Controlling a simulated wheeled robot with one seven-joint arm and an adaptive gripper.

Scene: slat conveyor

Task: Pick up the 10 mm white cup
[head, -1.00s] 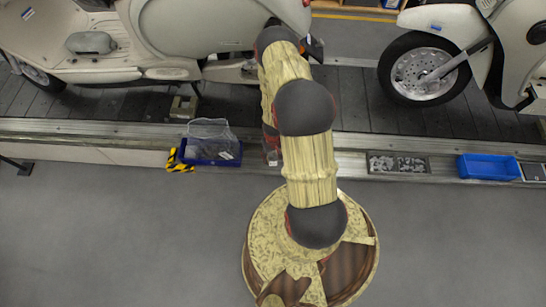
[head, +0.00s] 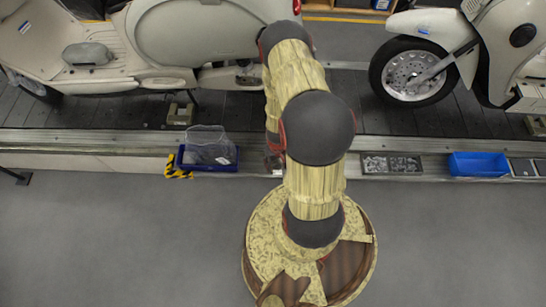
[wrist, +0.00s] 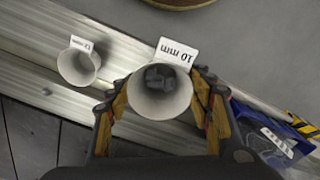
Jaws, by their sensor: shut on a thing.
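The white cup with the "10 mm" label (wrist: 159,112) shows in the wrist view, between my fingers, with dark pieces inside it. My gripper (wrist: 162,88) is shut on this cup, one finger on each side. Another white cup with a small label that looks like "12 mm" (wrist: 77,66) stands to the left on the metal rail, apart from my gripper. In the head view my own arm hides the gripper and the cups.
A dark blue bin with a clear bag (head: 207,166) sits on the conveyor edge (head: 90,144), left of my arm, beside yellow-black tape (head: 177,168). A metal parts tray (head: 391,164) and a blue bin (head: 478,163) lie to the right. Cream scooters (head: 190,40) stand behind.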

